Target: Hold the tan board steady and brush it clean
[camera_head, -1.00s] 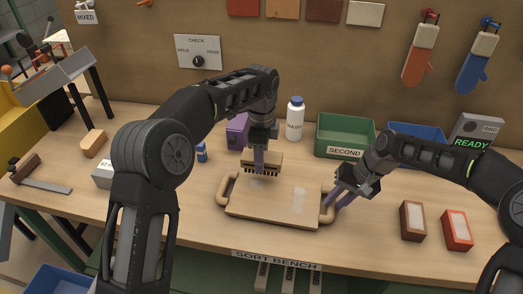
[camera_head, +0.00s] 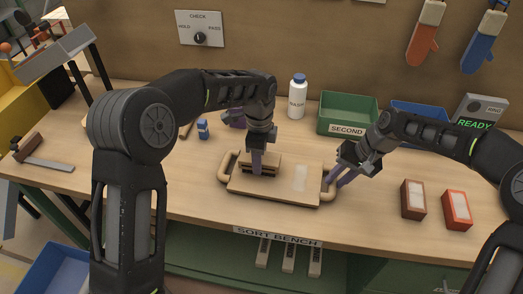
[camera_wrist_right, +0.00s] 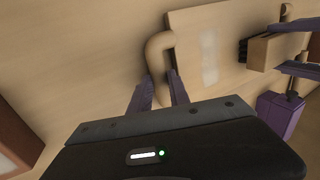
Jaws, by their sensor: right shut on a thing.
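The tan board (camera_head: 285,197) lies flat on the bench, with a rounded handle at each end. My right gripper (camera_head: 336,179) is shut on the board's right handle (camera_head: 328,186); the right wrist view shows its purple fingers (camera_wrist_right: 161,92) on either side of the handle (camera_wrist_right: 158,48). My left gripper (camera_head: 256,163) is shut on a wooden brush (camera_head: 272,162), which stands on the board's left half, bristles down. A pale patch (camera_head: 301,177) shows on the board's right half. What lies under the brush is hidden.
Behind the board stand a white bottle (camera_head: 297,97), a green bin (camera_head: 348,108) marked SECOND and a blue bin (camera_head: 420,137). The bench front is clear.

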